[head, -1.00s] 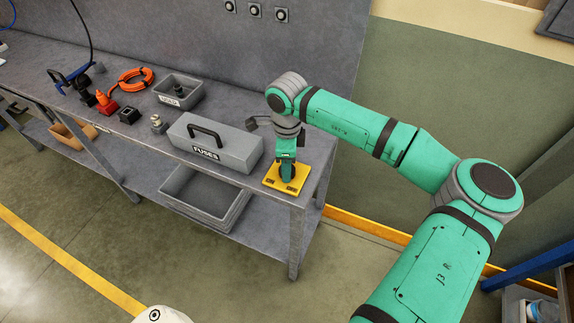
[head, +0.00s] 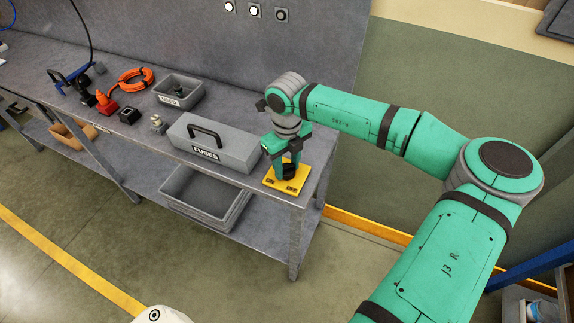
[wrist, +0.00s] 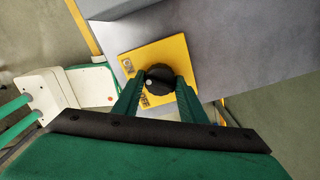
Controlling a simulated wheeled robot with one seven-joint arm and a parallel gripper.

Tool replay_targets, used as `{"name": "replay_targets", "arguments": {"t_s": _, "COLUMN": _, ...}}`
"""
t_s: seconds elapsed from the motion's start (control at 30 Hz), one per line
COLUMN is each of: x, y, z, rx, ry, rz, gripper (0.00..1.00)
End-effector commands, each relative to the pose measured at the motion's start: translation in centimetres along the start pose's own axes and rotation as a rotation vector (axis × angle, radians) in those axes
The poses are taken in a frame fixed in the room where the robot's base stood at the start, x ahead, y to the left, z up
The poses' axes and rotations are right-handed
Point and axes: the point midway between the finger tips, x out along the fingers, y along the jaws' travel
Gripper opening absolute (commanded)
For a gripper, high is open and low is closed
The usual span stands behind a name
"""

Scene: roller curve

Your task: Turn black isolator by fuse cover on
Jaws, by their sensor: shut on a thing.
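The black isolator (wrist: 158,76) is a round knob on a yellow plate (wrist: 181,52), with a small white mark facing left in the wrist view. The plate carries ON and OFF labels; in the head view the yellow plate (head: 299,172) lies at the bench's right end, ON at left and OFF at right. My gripper (wrist: 159,82) is shut on the knob, a green finger on each side. In the head view my gripper (head: 286,160) comes down from above and partly hides the knob. The grey fuse cover (head: 232,150), labelled FUSES with a black handle, sits just left.
Further left on the bench (head: 150,143) are a metal fitting, a black block, a red-orange plug part, an orange cable coil and a grey bin (head: 190,97). A grey tray (head: 205,215) sits on the lower shelf.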

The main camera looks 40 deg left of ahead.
Motion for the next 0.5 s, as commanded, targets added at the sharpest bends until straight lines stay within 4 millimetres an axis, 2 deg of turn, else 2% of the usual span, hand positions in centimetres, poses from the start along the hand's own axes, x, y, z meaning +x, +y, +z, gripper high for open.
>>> {"name": "replay_targets", "arguments": {"t_s": 0.5, "x": -0.05, "y": -0.04, "z": -0.09, "rx": 0.104, "ry": 0.002, "rz": 0.000, "gripper": 0.16}}
